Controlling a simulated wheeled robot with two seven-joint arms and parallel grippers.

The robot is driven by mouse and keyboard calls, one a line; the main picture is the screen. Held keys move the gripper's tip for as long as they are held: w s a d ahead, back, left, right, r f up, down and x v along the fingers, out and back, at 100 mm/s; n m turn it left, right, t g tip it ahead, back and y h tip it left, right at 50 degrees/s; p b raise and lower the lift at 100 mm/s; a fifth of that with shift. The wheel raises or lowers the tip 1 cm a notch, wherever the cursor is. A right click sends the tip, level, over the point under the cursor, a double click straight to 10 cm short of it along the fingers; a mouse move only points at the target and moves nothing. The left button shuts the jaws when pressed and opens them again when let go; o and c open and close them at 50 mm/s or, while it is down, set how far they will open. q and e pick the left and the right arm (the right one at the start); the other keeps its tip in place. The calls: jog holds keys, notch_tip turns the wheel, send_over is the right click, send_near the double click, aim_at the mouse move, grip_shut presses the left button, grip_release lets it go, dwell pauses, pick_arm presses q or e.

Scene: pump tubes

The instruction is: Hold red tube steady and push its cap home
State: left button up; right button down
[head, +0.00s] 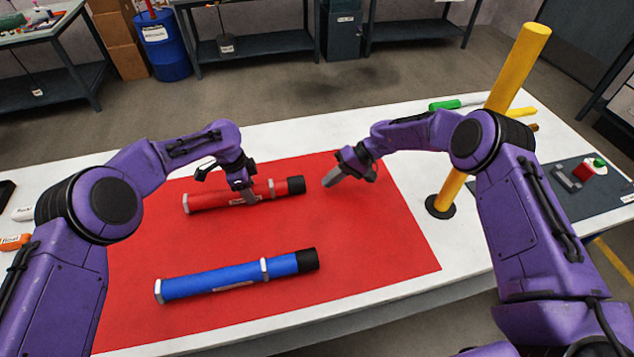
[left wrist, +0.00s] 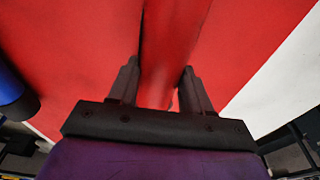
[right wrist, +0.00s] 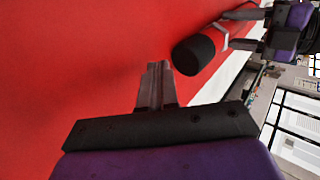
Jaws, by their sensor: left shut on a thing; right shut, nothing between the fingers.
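The red tube (head: 222,197) lies on the red mat (head: 330,262) with its black cap (head: 296,185) at the right end. My left gripper (head: 247,195) is shut on the tube's body, near its pale band. In the left wrist view the tube (left wrist: 172,45) runs between the two fingers. My right gripper (head: 333,182) is shut and empty, to the right of the cap and apart from it. In the right wrist view its closed fingers (right wrist: 156,85) are beside the black cap (right wrist: 193,55). How deep the cap sits in the tube cannot be told.
A blue tube (head: 215,281) with a black cap lies nearer on the mat. A yellow post (head: 490,125) on a black base stands on the white table right of the mat. A grey mat with small parts (head: 570,185) is at the far right. The mat's right part is clear.

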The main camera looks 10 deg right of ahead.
jog(key=v, duration=0.9)
pick_arm(q)
jog(key=shift+a, duration=0.1)
pick_arm(e)
jog(key=shift+a, duration=0.1)
pick_arm(q)
jog(key=o, duration=1.4)
